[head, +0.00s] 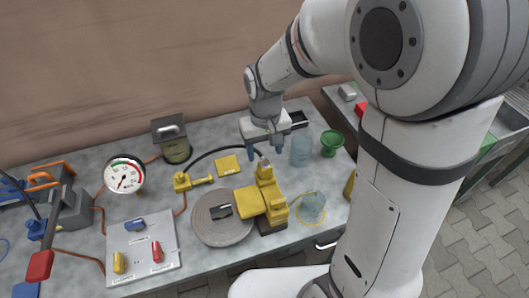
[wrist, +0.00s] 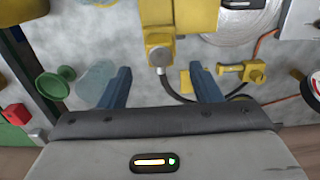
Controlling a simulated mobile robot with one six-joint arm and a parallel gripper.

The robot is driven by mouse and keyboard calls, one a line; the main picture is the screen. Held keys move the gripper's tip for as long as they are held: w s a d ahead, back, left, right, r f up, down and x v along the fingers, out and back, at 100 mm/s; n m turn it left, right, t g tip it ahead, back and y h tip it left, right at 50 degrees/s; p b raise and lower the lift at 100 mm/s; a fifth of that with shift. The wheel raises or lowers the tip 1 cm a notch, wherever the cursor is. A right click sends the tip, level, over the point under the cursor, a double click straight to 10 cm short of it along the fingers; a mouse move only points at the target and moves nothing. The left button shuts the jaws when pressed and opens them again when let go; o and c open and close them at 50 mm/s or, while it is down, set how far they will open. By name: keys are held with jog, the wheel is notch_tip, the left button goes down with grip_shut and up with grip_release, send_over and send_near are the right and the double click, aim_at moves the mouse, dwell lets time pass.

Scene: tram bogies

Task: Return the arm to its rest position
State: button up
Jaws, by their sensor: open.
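My gripper (head: 266,150) hangs at the end of my arm over the back right of the grey workbench (head: 90,165). It is pointed down, just behind the yellow machine (head: 265,195). In the wrist view my gripper's two blue fingers (wrist: 161,88) stand apart with nothing held between them. Beyond the fingers the wrist view shows the upright part of the yellow machine (wrist: 158,40) with a dark cable. I cannot tell the exact height of the fingertips above the bench.
A round disc (head: 222,226), a switch panel (head: 143,248), a gauge (head: 124,174) and a lantern-like box (head: 173,140) lie leftward. A wall rises behind.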

dwell(0.4)
jog(key=s+d+r+m+t, duration=0.3)
jog(key=s+d+r, duration=0.7)
jog(key=s+d, duration=0.2)
jog(key=shift+s+d, duration=0.15)
jog(key=shift+s, duration=0.1)
jog(key=shift+c, duration=0.4)
